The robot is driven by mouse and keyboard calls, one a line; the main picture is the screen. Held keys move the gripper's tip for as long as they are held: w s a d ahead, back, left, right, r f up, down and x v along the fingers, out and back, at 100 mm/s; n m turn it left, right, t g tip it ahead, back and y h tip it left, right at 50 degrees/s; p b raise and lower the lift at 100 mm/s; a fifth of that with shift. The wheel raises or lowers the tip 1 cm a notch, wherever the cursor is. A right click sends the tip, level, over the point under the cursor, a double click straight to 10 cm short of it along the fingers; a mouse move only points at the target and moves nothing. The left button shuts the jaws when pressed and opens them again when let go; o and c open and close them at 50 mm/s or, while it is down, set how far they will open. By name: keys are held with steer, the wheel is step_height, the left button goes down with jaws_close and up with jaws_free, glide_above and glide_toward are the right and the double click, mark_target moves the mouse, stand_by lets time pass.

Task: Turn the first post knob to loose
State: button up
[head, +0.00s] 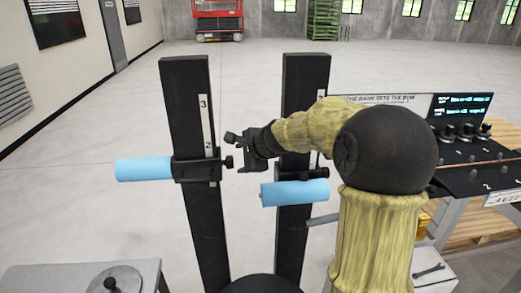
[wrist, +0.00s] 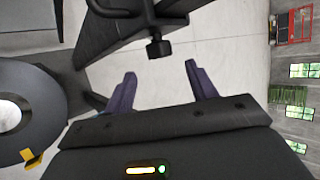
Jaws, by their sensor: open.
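Two black posts stand upright, the left post (head: 185,105) and the right post (head: 303,90). The left post carries a black clamp (head: 195,171) with a light blue tube (head: 143,169) out to its left. A small dark knob (head: 228,162) sticks out on the clamp's right side. My gripper (head: 234,138) is open and empty between the posts, close to this knob. In the wrist view, a black knob (wrist: 159,48) lies ahead of my open gripper (wrist: 160,78), roughly centred beyond the fingertips and apart from them.
The right post holds another light blue tube (head: 295,192) near my arm. A control desk (head: 475,165) with a screen stands at the right. A grey table (head: 60,280) is at the lower left. The floor behind the posts is clear up to a red lift (head: 217,18).

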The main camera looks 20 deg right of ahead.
steer(key=b+v, duration=0.1)
steer(key=v, duration=1)
steer(key=shift+s+r, duration=0.2)
steer(key=shift+s, duration=0.05)
steer(key=s+a+f+n+g+h, duration=0.1)
steer(key=s+a+f+n+g, duration=0.1)
steer(key=s+f+n, duration=0.7)
steer(key=s+a+f+n+g+h, duration=0.2)
steer(key=s+f+n, duration=0.7)
steer(key=f, duration=0.5)
steer(key=s+a+g, duration=0.1)
steer(key=g, duration=0.1)
steer(key=shift+s+a+f+g+p, duration=0.15)
steer(key=shift+s+f+g+p, duration=0.1)
steer(key=shift+g+p, duration=0.15)
